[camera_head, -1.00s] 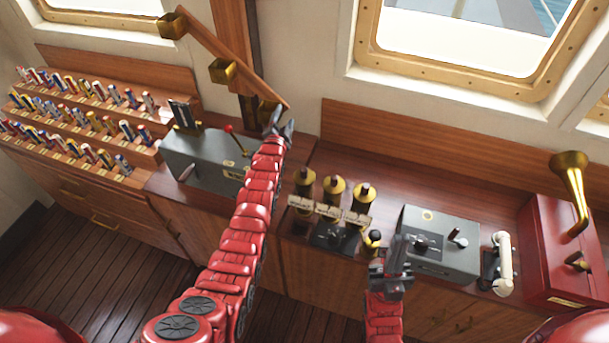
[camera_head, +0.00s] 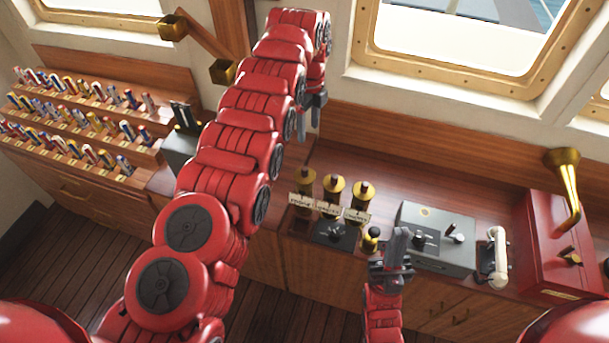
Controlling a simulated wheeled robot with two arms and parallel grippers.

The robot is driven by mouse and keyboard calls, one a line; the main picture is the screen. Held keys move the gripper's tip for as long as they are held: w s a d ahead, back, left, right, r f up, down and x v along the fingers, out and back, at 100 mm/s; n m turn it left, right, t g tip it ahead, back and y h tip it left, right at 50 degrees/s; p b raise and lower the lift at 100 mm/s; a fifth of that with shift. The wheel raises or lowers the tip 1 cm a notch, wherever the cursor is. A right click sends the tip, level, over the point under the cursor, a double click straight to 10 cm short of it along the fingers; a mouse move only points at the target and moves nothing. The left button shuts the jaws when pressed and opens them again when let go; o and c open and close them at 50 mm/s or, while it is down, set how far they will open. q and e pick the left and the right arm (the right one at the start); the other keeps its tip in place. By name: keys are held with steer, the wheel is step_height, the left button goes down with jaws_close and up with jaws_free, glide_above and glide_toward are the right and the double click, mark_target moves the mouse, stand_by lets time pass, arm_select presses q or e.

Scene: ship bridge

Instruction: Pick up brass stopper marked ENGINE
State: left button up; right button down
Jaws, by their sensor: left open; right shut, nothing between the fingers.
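Three brass stoppers stand in a row on the counter, on dark tubes with small cream name plates: a left one (camera_head: 305,178), a middle one (camera_head: 333,184) and a right one (camera_head: 362,190). The plates are too small to read surely, so I cannot tell which says ENGINE. My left gripper (camera_head: 313,108) is open, fingers pointing down, high above and behind the left stopper and apart from it. It is partly hidden by its own arm. My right gripper (camera_head: 396,250) is shut and empty, in front of the counter, right of the stoppers.
A small brass-topped piece (camera_head: 371,238) stands beside my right gripper. A grey lever box (camera_head: 437,240), a white handset (camera_head: 498,258) and a red box with a brass horn (camera_head: 566,190) lie further right. Flag racks (camera_head: 80,115) stand left. My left arm hides much of the left counter.

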arm_select(q)
steer(key=b, duration=1.1)
glide_toward(305, 168)
steer(key=f, duration=0.5)
steer(key=shift+d, duration=0.35)
steer(key=shift+a+f+p, duration=0.25)
steer(key=shift+f+p, duration=0.2)
steer(key=shift+f, duration=0.05)
steer(key=shift+f+p, duration=0.3)
steer(key=shift+p, duration=0.1)
step_height(305, 168, down, 3)
steer(key=shift+a+f+p, duration=0.1)
steer(key=shift+a+p, duration=0.05)
steer(key=shift+p, duration=0.5)
steer(key=shift+f, duration=0.2)
jaws_close()
